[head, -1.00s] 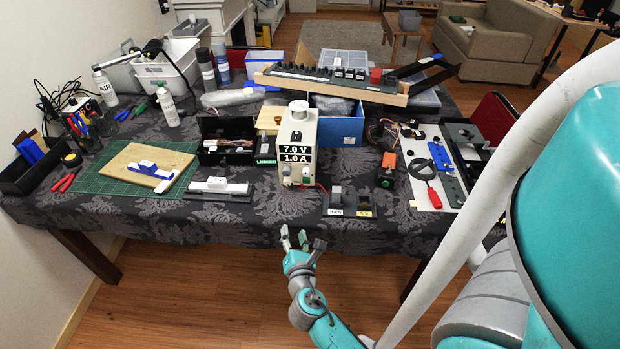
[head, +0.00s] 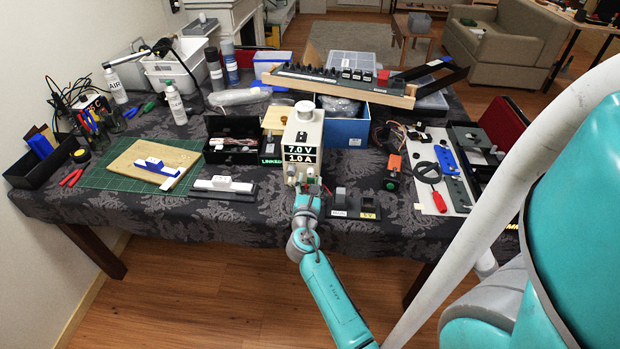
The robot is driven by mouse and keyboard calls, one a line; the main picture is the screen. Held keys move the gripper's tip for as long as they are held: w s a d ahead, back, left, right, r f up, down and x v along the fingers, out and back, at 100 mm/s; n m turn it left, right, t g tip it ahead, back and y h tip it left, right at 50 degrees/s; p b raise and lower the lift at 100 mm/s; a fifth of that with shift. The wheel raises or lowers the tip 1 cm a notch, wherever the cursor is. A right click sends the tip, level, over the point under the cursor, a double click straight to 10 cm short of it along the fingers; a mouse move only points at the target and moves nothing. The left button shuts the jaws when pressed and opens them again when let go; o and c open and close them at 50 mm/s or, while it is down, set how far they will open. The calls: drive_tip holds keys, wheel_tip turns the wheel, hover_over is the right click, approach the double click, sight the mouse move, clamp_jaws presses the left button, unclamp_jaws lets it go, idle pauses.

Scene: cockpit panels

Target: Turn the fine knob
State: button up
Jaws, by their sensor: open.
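The cream power supply (head: 303,133) stands near the front edge of the table, with a display reading 7.0 V and 1.0 A. Small pale knobs sit low on its front face, one at the left (head: 291,170) and one at the right (head: 311,171). Their labels are too small to read, so I cannot tell which is the fine knob. My gripper (head: 305,182) is open at the lower front of the power supply, just below the knobs. Its fingers partly cover that area, and I cannot tell whether they touch or surround a knob.
A black two-switch box (head: 354,204) lies close at the right, and a grey-white block on a dark base (head: 225,187) lies at the left. A box with a green button (head: 391,182) is farther right. The floor before the table is clear.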

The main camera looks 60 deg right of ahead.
drive_tip(key=shift+x, duration=1.05)
clamp_jaws()
